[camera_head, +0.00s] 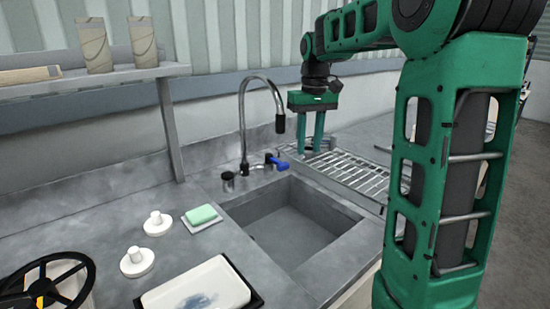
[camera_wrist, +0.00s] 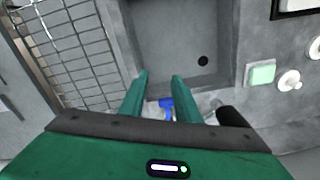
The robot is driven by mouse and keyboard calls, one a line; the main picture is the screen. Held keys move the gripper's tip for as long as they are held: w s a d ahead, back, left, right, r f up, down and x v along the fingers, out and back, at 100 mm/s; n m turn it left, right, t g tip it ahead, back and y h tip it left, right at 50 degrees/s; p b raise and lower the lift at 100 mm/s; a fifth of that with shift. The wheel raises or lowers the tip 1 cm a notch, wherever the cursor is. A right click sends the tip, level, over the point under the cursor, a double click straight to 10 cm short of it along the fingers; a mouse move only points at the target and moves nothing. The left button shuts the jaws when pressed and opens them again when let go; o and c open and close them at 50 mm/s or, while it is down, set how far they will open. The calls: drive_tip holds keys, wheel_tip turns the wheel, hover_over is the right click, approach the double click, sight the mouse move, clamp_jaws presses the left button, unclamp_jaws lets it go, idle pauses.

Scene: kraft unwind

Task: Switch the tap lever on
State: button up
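The blue tap lever (camera_head: 278,163) sits at the right of the tap's base. It also shows in the wrist view (camera_wrist: 167,104), between and beyond my fingers. My gripper (camera_head: 311,148) is to the right of the lever and above the counter by the rack. Its two green fingers point down and stand apart, with nothing between them in the head view. It also shows in the wrist view (camera_wrist: 159,80).
The sink basin (camera_head: 290,233) lies in front of the tap. A wire drying rack (camera_head: 350,172) is under and right of my gripper. A green sponge (camera_head: 201,214), two white knobs (camera_head: 157,223) and a white tray (camera_head: 200,290) are on the left counter. A shelf (camera_head: 100,75) is at upper left.

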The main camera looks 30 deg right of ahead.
sight(276, 161)
drive_tip(key=w+a+n, duration=0.3)
drive_tip(key=w, duration=1.2)
drive_tip(key=f, duration=1)
drive_tip(key=shift+s+d, duration=0.3)
clamp_jaws()
drive_tip(key=shift+a, duration=0.15)
